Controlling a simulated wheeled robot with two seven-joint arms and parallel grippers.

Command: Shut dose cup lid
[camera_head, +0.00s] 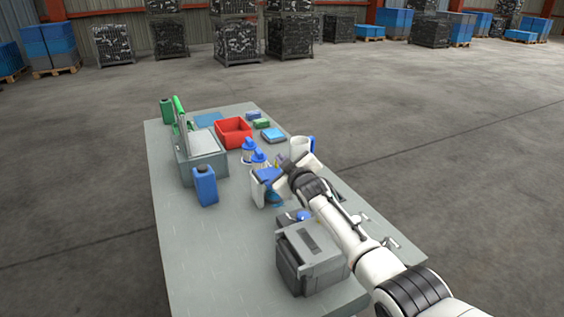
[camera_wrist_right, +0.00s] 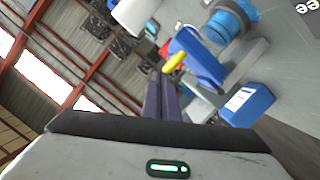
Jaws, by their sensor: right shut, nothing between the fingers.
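My right gripper (camera_head: 283,174) is shut and empty at the middle of the table, beside a white cup (camera_head: 257,192) with a blue lid (camera_head: 268,175). From the head, the gripper partly covers the cup's right side. In the right wrist view, the shut dark fingers (camera_wrist_right: 160,100) point at a yellow tab (camera_wrist_right: 174,62) by a tilted blue flap (camera_wrist_right: 197,62), which seems to be the lid. I cannot tell whether the fingers touch it or how far the lid stands open. My left gripper is out of view.
A white jug (camera_head: 300,147) stands just behind the gripper. Blue-topped dispensers (camera_head: 248,150) stand close to the cup. A blue canister (camera_head: 205,186) is at left, a red bin (camera_head: 234,133) behind, a grey box (camera_head: 306,260) in front. The table's front left (camera_head: 215,250) is clear.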

